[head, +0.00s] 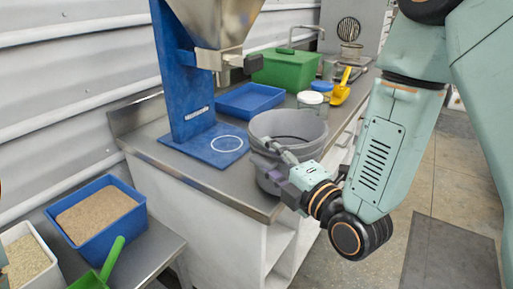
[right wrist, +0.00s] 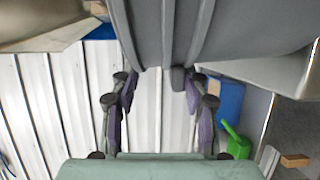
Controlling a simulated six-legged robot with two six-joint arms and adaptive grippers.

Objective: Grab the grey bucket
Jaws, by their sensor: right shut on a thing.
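The grey bucket (head: 292,124) is at the front edge of the metal counter, right of the blue hopper stand. It is roughly upright, with its open top showing. My right gripper (head: 272,160) is at the bucket's near side and shut on it. In the right wrist view the bucket's grey wall (right wrist: 165,30) fills the top middle, with the fingers (right wrist: 160,85) on either side of a part of it. The bucket's base is partly hidden by the gripper, so I cannot tell whether it rests on the counter. My left gripper is not in view.
The blue stand (head: 187,80) with a metal hopper (head: 215,20) rises left of the bucket. Behind are a blue tray (head: 248,100), a green box (head: 284,69), a white-lidded jar (head: 311,100) and a yellow scoop (head: 341,92). A blue bin (head: 97,222) stands lower left.

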